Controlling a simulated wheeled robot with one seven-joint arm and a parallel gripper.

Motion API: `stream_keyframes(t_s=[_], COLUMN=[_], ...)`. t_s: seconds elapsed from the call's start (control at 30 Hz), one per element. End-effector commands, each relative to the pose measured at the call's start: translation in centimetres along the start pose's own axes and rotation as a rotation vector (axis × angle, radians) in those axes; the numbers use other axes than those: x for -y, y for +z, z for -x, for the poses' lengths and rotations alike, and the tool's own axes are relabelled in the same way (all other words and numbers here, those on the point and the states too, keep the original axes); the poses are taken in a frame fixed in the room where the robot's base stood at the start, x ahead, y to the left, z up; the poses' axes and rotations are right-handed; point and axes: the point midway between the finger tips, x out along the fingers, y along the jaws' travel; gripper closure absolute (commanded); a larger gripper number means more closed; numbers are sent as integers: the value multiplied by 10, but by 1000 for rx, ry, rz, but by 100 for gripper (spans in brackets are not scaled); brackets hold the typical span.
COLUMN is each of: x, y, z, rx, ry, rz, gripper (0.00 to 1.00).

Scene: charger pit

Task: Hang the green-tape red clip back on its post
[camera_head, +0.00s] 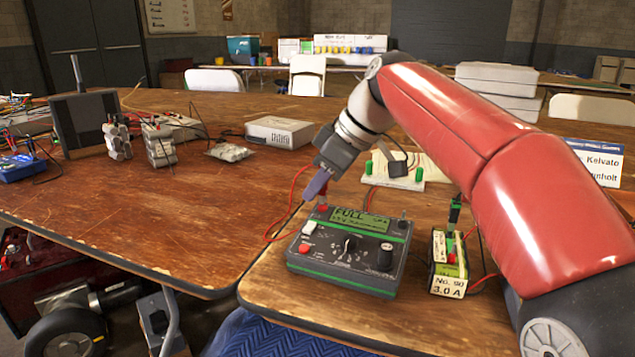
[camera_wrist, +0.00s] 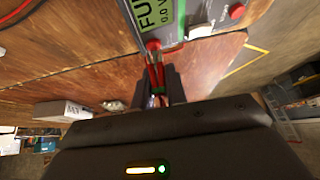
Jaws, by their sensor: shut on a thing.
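My gripper (camera_head: 318,190) is above the back left corner of the charger (camera_head: 345,265), pointing down. In the wrist view its fingers (camera_wrist: 161,88) are shut on a red clip (camera_wrist: 155,76). The clip's tip is close to the charger's red terminal (camera_wrist: 153,45); I cannot tell whether they touch. Green tape is not clear on the held clip. The charger's display (camera_head: 360,224) reads FULL. A white board (camera_head: 405,184) with green posts (camera_head: 419,174) stands behind the charger. A small battery (camera_head: 449,266) marked 3.0 A stands right of the charger, with a dark and green clip (camera_head: 455,208) above it.
Red and black wires (camera_head: 284,218) loop left of the charger. A white box (camera_head: 280,132), several small packs (camera_head: 159,146) and a dark screen (camera_head: 85,122) stand on the table to the left. The wood left of the charger (camera_head: 190,215) is clear.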

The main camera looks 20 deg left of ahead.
Motion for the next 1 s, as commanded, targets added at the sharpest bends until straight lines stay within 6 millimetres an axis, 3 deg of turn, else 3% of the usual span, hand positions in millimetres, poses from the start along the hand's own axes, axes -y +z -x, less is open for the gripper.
stream_keyframes(t_s=[0.2,0.23,0.43,0.9,1.0], x=[0,0,0,0,0], y=[0,0,0,0,0], z=[0,0,0,0,0], rx=[0,0,0,0,0], ry=[0,0,0,-1,-1], rz=[0,0,0,0,0], gripper=[99,85,61,61,51])
